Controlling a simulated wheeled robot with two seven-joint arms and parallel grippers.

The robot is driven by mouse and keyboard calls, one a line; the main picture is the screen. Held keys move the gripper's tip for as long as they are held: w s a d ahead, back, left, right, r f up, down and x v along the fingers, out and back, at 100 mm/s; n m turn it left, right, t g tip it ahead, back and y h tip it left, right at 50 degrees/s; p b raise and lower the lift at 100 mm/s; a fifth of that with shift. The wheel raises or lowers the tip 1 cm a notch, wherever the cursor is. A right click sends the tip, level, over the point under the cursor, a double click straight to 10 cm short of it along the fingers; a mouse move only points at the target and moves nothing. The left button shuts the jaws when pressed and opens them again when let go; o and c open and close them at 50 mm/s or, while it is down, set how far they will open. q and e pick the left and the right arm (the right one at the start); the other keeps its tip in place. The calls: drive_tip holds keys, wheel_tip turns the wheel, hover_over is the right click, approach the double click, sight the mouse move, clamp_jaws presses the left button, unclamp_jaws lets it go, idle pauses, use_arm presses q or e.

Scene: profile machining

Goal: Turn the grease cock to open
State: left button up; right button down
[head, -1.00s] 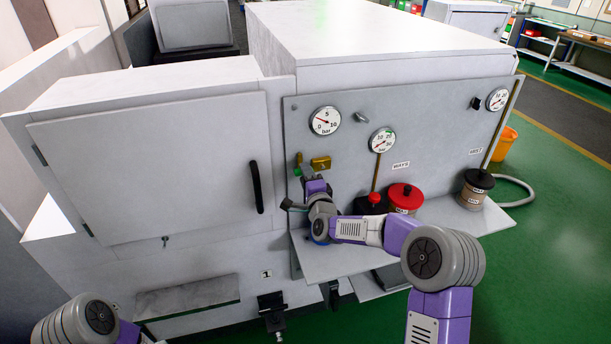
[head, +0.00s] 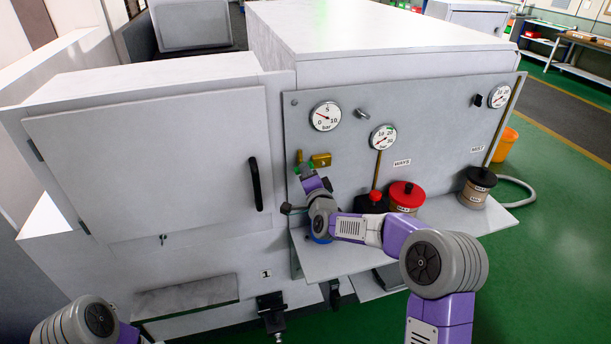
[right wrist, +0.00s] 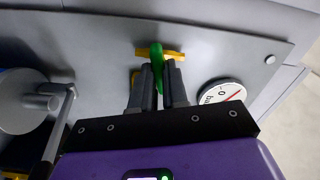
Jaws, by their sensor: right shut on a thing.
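The grease cock has a brass body (right wrist: 175,54) on the grey panel and a green lever (right wrist: 156,60). In the right wrist view the lever lies between my right gripper's fingertips (right wrist: 161,78), and the gripper is shut on it. In the head view my right gripper (head: 308,172) is at the panel, just below left of a brass block (head: 320,160), and the cock (head: 300,156) is small and partly covered by it. My left gripper is outside the views; only part of my left arm shows.
Pressure gauges (head: 325,116) (right wrist: 222,93) sit on the panel near the cock. A red-lidded pot (head: 406,194) and a black-lidded pot (head: 479,183) stand on the shelf (head: 345,260). A cabinet door with a black handle (head: 256,185) is to the left.

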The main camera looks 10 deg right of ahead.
drive_tip(key=shift+n, duration=0.6)
drive_tip(key=shift+n+b, duration=1.05)
drive_tip(key=shift+n, duration=1.25)
